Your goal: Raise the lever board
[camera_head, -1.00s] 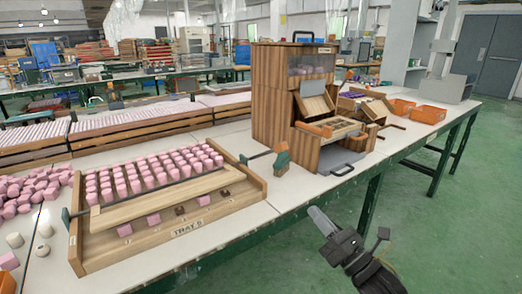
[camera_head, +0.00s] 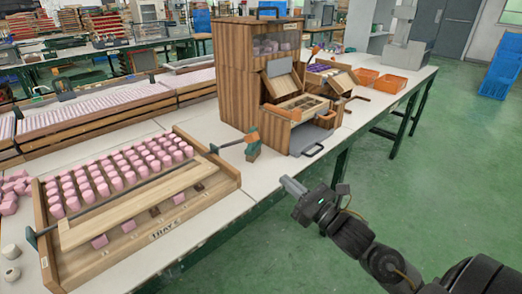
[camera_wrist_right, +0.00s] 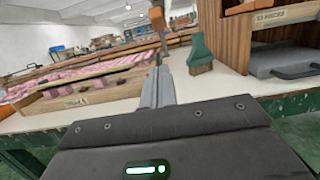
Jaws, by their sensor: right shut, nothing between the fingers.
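The lever board looks to be the pale wooden board (camera_head: 133,205) lying across the front of the wooden tray (camera_head: 232,186) marked TRAY 5, with pink blocks behind it. A dark rod (camera_head: 125,187) runs along it to an orange-ended handle (camera_head: 250,136) at the tray's right, also seen in the wrist view (camera_wrist_right: 157,14). My right gripper (camera_head: 287,184) is shut and empty, off the table's front edge, to the right of the tray and apart from the handle. Its fingers (camera_wrist_right: 159,86) point toward the table in the wrist view. My left gripper is not in view.
A green brush (camera_wrist_right: 200,52) stands by the handle. A wooden cabinet (camera_head: 231,75) stands behind, with a grey tray (camera_head: 306,150) at its front. Orange bins (camera_head: 389,83) are farther right. Loose pink blocks (camera_head: 12,187) lie at the left. Green floor (camera_head: 425,160) is clear at right.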

